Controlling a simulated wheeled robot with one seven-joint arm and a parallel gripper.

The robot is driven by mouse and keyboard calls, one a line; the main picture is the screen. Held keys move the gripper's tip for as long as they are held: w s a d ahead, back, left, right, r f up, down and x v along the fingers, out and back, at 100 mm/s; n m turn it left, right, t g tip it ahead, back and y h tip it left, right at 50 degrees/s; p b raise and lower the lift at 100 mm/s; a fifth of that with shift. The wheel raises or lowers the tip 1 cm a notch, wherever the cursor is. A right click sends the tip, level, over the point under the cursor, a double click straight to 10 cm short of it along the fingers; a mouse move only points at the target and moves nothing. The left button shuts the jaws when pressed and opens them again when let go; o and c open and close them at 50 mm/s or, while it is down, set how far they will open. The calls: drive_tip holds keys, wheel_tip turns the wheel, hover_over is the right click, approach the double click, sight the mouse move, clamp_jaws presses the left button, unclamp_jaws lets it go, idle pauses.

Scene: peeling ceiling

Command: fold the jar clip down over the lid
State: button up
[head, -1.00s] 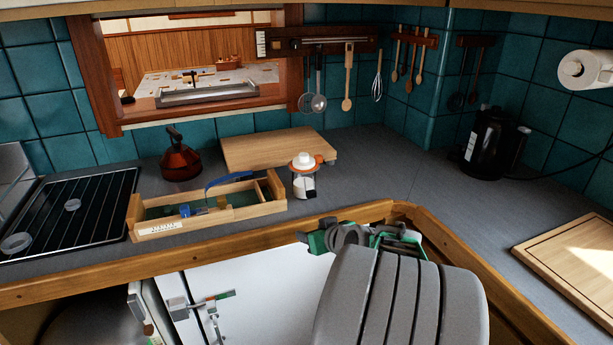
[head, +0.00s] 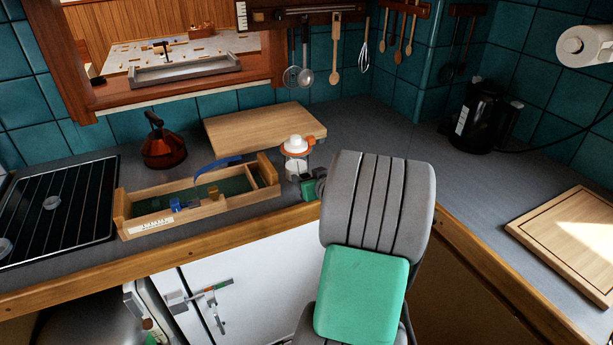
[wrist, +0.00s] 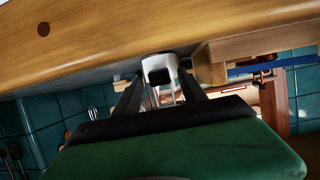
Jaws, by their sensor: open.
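The jar (head: 295,163) stands on the grey counter, right of the wooden tray, with a white lid and an orange band below it. Its lower part is partly hidden by my gripper (head: 312,187) in the head view. In the wrist view, which is turned over, a white bracket-like piece (wrist: 159,68) shows between the two dark fingers of my open gripper (wrist: 160,80). It looks like the jar's clip, but I cannot tell its angle to the lid. No contact with the fingers is clear.
The wooden tray (head: 195,207) with a blue-handled tool is close left of the jar. A cutting board (head: 262,130) and rust-coloured kettle (head: 162,145) are behind. The wooden counter edge (head: 80,278) runs in front.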

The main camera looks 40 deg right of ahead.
drive_tip(key=shift+c, duration=0.2)
clamp_jaws()
idle(0.3)
